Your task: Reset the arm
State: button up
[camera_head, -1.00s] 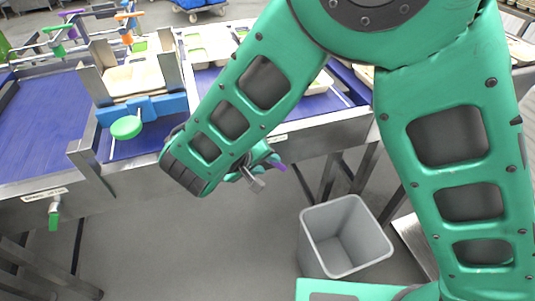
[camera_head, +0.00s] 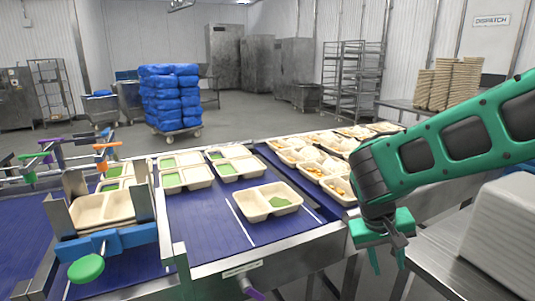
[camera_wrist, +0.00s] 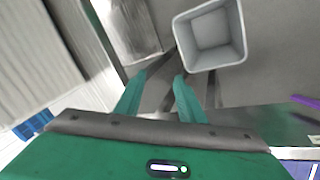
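My gripper (camera_head: 388,266) hangs at the right of the head view, just off the front edge of the conveyor table. Its two green fingers point down and stand apart with nothing between them. In the wrist view my gripper (camera_wrist: 159,78) also shows two separated green fingers with no object between them. My green arm reaches in from the right edge of the head view.
A blue tray holder (camera_head: 105,243) stands at left. A grey bin (camera_wrist: 210,35) is on the floor in the wrist view. A pale container (camera_head: 505,235) is at right.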

jog(key=s+d+r+m+y, duration=0.1)
jog(key=s+d, duration=0.3)
jog(key=s, duration=0.3)
jog(key=s+d+r+m+y, duration=0.1)
jog(key=s+d+m+y, duration=0.1)
jog(key=s+d, duration=0.2)
jog(key=s+d+r+m+g+y, duration=0.1)
jog(key=s+d, duration=0.3)
jog(key=s, duration=0.6)
jog(key=shift+r+m, duration=0.2)
jog(key=shift+m, duration=0.5)
jog(key=shift+c, duration=0.6)
